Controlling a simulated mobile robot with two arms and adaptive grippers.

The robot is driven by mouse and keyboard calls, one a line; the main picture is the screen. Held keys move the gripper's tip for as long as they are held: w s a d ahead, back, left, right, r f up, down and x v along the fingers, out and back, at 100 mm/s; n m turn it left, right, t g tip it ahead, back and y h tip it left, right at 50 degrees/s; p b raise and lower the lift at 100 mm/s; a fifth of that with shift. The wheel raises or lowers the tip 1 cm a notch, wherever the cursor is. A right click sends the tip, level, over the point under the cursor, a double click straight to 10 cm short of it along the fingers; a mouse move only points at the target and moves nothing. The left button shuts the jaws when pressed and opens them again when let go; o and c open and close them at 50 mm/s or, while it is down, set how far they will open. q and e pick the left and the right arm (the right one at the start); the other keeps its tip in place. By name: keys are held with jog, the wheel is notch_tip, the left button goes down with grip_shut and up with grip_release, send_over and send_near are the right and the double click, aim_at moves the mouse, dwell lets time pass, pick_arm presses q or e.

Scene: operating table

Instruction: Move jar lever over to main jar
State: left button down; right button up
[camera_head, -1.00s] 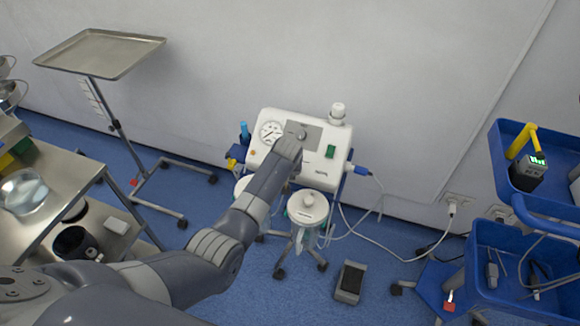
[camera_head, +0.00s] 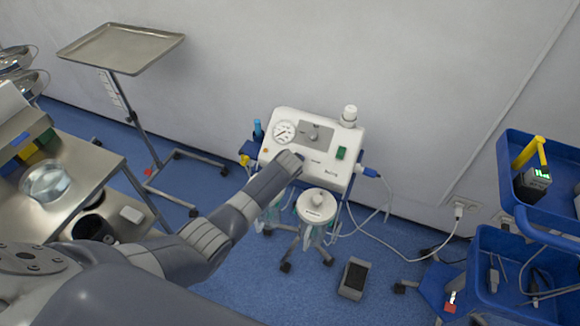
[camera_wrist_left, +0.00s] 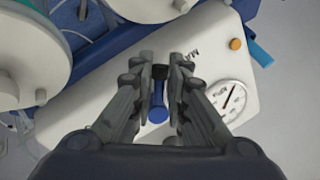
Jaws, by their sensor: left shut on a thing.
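The white suction unit (camera_head: 322,170) has a gauge, a dial and a green switch on its sloping front. A small blue lever with a black end (camera_wrist_left: 157,108) shows on its front in the left wrist view. My left gripper (camera_wrist_left: 162,65) has its fingers drawn in around the black end. In the head view my arm hides these fingers and the lever. Two jars stand below the unit: one with a white lid (camera_head: 316,205), and another (camera_head: 268,192) partly behind my arm. I cannot tell which is the main jar. My right gripper is not in view.
A metal tray stand (camera_head: 120,48) stands at the back left, and a steel trolley (camera_head: 92,168) at the left. A grey foot pedal (camera_head: 353,278) lies on the floor. A blue cart (camera_head: 510,300) stands at the right. Cables run to a wall socket.

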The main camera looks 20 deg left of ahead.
pick_arm(q)
jog(key=shift+a+r+m, duration=0.1)
jog(key=shift+m, duration=0.2)
jog(key=c, duration=1.6)
grip_release()
jog(key=shift+v, duration=5.95)
jog(key=shift+s, duration=0.1)
jog(key=s+f+n+g+h, duration=0.1)
jog(key=s+f+g, duration=0.1)
jog(key=s+f, duration=0.95)
jog(key=s+f+g, duration=0.1)
jog(key=s+f, duration=0.6)
jog(key=f, duration=0.9)
jog(key=s+f+n+g, duration=0.1)
jog(key=s+f, duration=0.3)
jog(key=s, duration=0.7)
jog(key=s+f+n+g+h, duration=0.1)
jog(key=s+f, duration=0.4)
jog(key=s, duration=0.6)
jog(key=s+a+f+n+g, duration=0.1)
jog(key=s+f, duration=0.4)
jog(key=s, duration=0.7)
jog(key=shift+s, duration=0.1)
